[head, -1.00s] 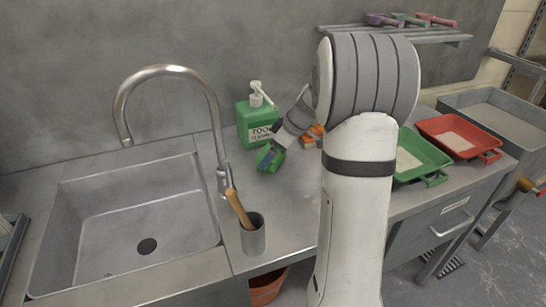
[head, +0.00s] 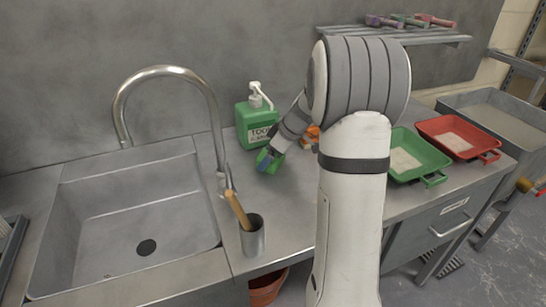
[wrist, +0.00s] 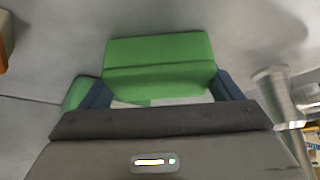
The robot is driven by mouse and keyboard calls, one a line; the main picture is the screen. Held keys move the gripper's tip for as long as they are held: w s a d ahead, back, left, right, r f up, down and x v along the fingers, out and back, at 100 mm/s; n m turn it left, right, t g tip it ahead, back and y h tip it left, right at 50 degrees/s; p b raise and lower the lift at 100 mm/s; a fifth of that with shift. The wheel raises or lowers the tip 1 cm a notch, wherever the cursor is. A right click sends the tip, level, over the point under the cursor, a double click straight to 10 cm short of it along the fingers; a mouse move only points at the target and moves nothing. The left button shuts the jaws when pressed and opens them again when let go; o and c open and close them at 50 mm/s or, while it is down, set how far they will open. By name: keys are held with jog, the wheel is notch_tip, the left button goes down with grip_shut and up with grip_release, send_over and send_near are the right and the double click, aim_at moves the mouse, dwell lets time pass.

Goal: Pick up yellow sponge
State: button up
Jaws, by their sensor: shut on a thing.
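My gripper (head: 272,157) is over the steel counter, in front of the green pump bottle. It is shut on a green block (wrist: 160,65), which sits between its two blue fingers in the wrist view. The block also shows at the gripper's tip in the head view (head: 263,160). Another bit of green shows outside the left finger in the wrist view, and I cannot tell if it belongs to the block. I see no plainly yellow sponge. An orange thing (head: 312,134) lies behind my arm, partly hidden. I cannot tell whether the block touches the counter.
The green pump bottle (head: 254,122) stands against the back wall. A steel sink (head: 80,200) with a tall tap (head: 218,130) is at left. A grey cup (head: 253,237) with a wooden handle stands near the front. Green (head: 436,160) and red (head: 489,143) trays are at right.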

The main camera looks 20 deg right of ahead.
jog(key=shift+r, duration=0.45)
jog(key=v, duration=0.2)
jog(key=shift+r, duration=0.45)
jog(key=s+d+b, duration=0.1)
jog(key=s+d, duration=1.1)
jog(key=shift+b, duration=0.4)
jog(key=o, duration=0.5)
jog(key=c, duration=0.3)
jog(key=shift+s, duration=0.1)
jog(key=shift+c, duration=0.3)
